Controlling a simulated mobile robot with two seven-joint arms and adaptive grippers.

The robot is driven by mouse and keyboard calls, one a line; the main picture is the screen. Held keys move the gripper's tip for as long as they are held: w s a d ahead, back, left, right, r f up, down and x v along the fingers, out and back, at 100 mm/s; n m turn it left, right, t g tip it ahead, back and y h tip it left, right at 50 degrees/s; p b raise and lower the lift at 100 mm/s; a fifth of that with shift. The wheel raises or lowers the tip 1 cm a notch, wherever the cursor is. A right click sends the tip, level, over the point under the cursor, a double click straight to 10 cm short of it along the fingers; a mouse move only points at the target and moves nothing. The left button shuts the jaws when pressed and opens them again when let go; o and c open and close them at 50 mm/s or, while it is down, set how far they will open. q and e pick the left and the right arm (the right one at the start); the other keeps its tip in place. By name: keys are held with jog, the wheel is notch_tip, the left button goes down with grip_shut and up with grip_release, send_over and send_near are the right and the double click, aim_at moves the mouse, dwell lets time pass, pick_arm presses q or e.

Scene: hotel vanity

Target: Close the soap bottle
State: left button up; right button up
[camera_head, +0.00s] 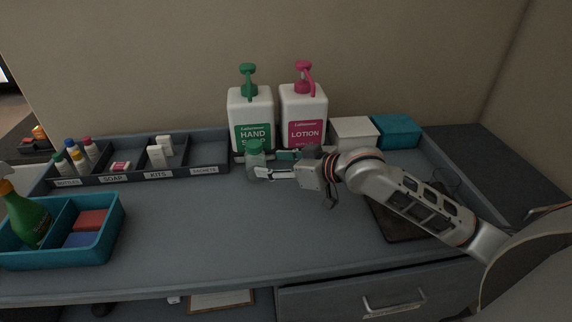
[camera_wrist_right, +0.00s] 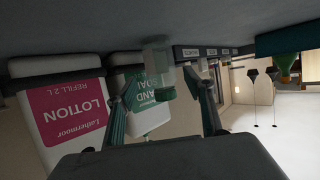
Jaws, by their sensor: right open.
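A small clear bottle (camera_head: 254,161) with a green cap (camera_head: 255,146) on top stands upright on the counter, in front of the large green-labelled hand soap bottle (camera_head: 250,115). My right gripper (camera_head: 268,165) reaches in from the right at counter height, its fingers open on either side of the small bottle. In the right wrist view, which is upside down, the green cap (camera_wrist_right: 165,86) and the clear bottle (camera_wrist_right: 158,52) show between the open fingers. I cannot tell whether a finger touches it, nor how tightly the cap sits. My left gripper is not in view.
A pink-topped lotion bottle (camera_head: 304,113) stands beside the hand soap. A labelled divided tray (camera_head: 130,178) lies left along the wall. A teal caddy (camera_head: 112,232) is front left. White and teal boxes (camera_head: 396,132) stand right. A dark tray (camera_head: 390,222) lies under my arm. The middle counter is clear.

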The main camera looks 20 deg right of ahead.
jog(key=shift+v, duration=2.35)
jog(key=shift+a+f, duration=0.1)
